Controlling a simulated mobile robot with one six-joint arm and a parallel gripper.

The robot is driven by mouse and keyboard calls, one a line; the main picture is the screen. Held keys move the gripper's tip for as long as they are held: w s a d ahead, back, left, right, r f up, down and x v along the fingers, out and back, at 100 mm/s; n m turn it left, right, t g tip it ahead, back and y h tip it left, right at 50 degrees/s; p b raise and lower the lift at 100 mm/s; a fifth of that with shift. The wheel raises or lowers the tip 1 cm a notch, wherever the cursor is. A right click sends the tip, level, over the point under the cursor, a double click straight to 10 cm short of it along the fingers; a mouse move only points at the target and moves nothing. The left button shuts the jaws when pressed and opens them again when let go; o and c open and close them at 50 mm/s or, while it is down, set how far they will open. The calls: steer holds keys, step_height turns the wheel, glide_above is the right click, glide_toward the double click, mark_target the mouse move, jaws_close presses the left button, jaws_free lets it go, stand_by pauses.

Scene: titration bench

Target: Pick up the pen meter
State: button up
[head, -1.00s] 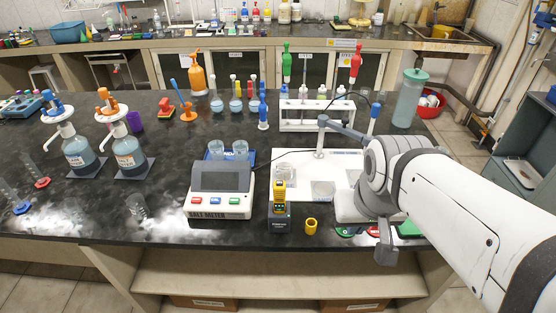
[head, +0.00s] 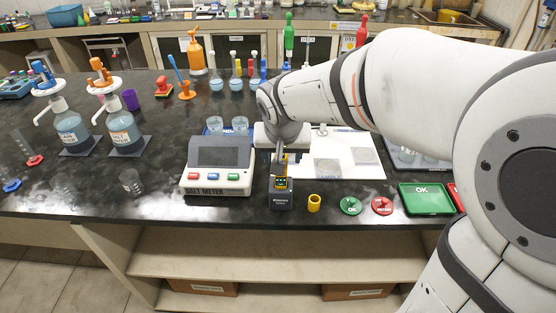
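The pen meter (head: 282,183) is yellow and dark with a small lit display. It stands upright in a dark holder (head: 282,203) near the front edge of the bench, to the right of the salt meter (head: 218,164). My gripper (head: 279,158) points down directly at the top of the pen meter and hides its upper part. The fingers are small and partly hidden here, so I cannot tell whether they are closed on it.
A yellow cap (head: 314,203) lies just right of the holder. Green OK (head: 350,206) and red (head: 382,206) discs and a green tray (head: 427,199) are further right. A white board (head: 345,168) lies behind. A small beaker (head: 132,183) stands left.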

mark_target(281, 180)
steer(key=x, duration=0.4)
steer(key=shift+w+a+f, duration=0.15)
steer(key=shift+w+f, duration=0.1)
steer(key=shift+w, duration=0.05)
jaws_close()
stand_by(0.3)
